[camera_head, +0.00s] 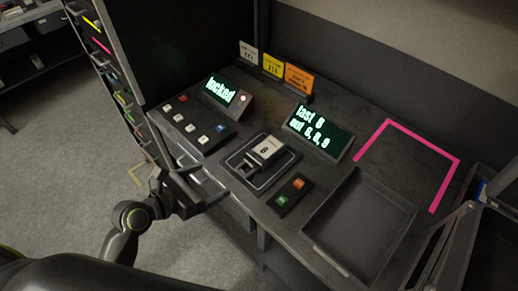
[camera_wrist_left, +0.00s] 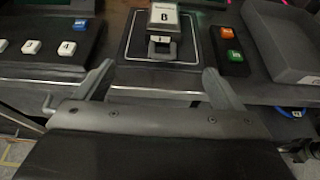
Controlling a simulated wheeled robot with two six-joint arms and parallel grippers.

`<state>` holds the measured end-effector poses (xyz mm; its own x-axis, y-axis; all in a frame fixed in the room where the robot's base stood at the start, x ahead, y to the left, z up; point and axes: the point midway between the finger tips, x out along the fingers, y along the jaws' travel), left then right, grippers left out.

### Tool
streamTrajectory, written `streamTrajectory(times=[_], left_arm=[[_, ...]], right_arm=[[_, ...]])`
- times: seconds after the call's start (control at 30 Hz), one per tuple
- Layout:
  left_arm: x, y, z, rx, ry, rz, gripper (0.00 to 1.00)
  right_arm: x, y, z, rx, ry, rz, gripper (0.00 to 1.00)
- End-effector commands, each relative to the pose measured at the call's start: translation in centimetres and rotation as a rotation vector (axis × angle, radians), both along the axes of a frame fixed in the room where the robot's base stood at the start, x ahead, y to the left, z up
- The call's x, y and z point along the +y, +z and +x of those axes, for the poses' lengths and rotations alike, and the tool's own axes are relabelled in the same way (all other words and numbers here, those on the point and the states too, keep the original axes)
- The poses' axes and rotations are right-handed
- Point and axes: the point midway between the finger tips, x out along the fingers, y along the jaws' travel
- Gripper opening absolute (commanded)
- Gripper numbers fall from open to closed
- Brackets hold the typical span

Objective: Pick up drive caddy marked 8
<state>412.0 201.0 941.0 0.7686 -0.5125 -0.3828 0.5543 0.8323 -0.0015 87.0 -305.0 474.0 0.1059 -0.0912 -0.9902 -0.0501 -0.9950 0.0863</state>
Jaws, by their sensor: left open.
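The drive caddy (camera_head: 266,148) is a small block with a white label on top, set on an outlined dark pad (camera_head: 279,172) in the middle of the bench. Its label reads like 8 in the head view; in the wrist view the caddy (camera_wrist_left: 163,16) label looks like 8 or B. A grey handle-like part sticks out at its near side. My left gripper (camera_head: 213,181) is open and empty at the bench's front edge, short of the caddy and apart from it. In the left wrist view its two fingers (camera_wrist_left: 159,70) point toward the pad, with the caddy ahead between them.
A keypad (camera_head: 192,125) stands left of the pad, a green-and-orange button box (camera_head: 290,194) right of it. Two lit displays stand behind: one (camera_head: 221,91) reads "locked", the other (camera_head: 318,131) starts "last 8". An empty grey tray (camera_head: 362,225) and pink outline (camera_head: 424,140) lie right.

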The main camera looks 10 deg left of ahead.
Motion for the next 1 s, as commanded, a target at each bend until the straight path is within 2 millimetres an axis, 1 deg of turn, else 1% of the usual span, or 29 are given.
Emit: streamTrajectory(times=[0.17, 0.4, 0.5, 0.6, 0.83, 1.0], left_arm=[[-1.6, -0.9, 2.3, -0.001, 0.002, -0.009, 0.89], [-4.2, -2.9, 6.3, 0.0, 0.002, -0.006, 0.89], [-5.2, -3.6, 7.6, 0.001, 0.001, -0.005, 0.89], [-5.7, -4.1, 8.5, 0.0, 0.0, -0.001, 0.89], [-6.5, -4.5, 9.5, -0.001, 0.001, -0.001, 0.89], [-8.1, -5.1, 11.2, 0.001, 0.001, -0.002, 0.89]], right_arm=[[0.0, 0.1, -0.3, 0.004, 0.0, 0.0, 0.41], [0.0, 0.3, -0.4, 0.007, -0.001, -0.001, 0.41], [-0.1, 0.3, -0.4, 0.006, -0.001, -0.001, 0.41], [-0.1, 0.3, -0.4, 0.006, -0.001, -0.001, 0.41], [-0.1, 0.5, -0.3, 0.005, -0.001, -0.002, 0.41], [-0.1, 1.0, -0.2, 0.004, -0.001, -0.002, 0.41]])
